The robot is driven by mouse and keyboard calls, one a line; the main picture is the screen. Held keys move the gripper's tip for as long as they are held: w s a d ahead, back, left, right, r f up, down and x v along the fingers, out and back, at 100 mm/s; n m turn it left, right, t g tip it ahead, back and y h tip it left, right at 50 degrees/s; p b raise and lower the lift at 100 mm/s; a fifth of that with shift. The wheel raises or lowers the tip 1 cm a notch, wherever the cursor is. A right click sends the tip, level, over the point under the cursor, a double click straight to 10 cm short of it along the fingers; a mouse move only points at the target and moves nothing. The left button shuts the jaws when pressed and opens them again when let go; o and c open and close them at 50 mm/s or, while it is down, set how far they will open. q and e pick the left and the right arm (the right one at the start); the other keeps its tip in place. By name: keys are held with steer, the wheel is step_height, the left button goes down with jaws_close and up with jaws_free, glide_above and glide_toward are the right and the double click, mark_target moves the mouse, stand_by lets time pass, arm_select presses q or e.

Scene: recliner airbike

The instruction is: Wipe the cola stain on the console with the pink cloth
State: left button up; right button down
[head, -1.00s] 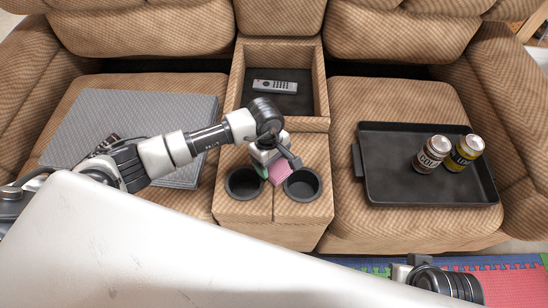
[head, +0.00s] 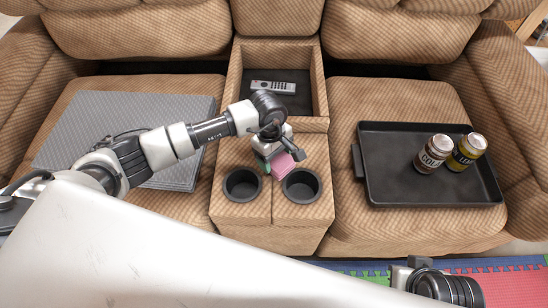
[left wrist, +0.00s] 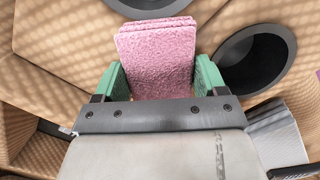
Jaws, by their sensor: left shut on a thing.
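My left gripper (head: 271,165) is over the console (head: 240,211), between and just behind the two cup holders. It is shut on the pink cloth (head: 286,166). In the left wrist view the folded pink cloth (left wrist: 155,60) sits between the green fingertips (left wrist: 160,80) and extends beyond them. I cannot tell if the cloth touches the console top. No cola stain is visible; the gripper and cloth may hide it. My right gripper (head: 408,272) shows only in part at the bottom right, and its fingers cannot be made out.
Two cup holders (head: 301,185) are set in the console front. A remote (head: 273,87) lies in the open bin behind. A black tray (head: 385,190) with a cola can (head: 433,153) and a yellow can (head: 466,152) is on the right seat. A grey panel (head: 190,170) lies on the left seat.

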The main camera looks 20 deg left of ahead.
arm_select(q)
steer(key=shift+s+a+r+p, duration=0.1)
steer(key=shift+s+a+p, duration=0.1)
steer(key=shift+s+p, duration=0.45)
steer(key=shift+s, duration=0.85)
steer(key=shift+w+f+b, duration=0.3)
steer(key=shift+w+b, duration=0.1)
steer(key=shift+b, duration=0.15)
steer(key=shift+w+d+b, duration=0.1)
steer(key=shift+w+b, duration=0.25)
steer(key=shift+w, duration=0.15)
steer(key=shift+w+r+b, duration=0.15)
steer(key=shift+w+b, duration=0.25)
steer(key=shift+w, duration=0.2)
arm_select(e)
steer(key=w+t, duration=0.1)
steer(key=w+a+t, duration=0.1)
steer(key=w+r+t, duration=0.1)
steer(key=w, duration=0.1)
steer(key=shift+w+a+y, duration=0.1)
steer(key=shift+a+y, duration=0.1)
steer(key=shift+y, duration=0.1)
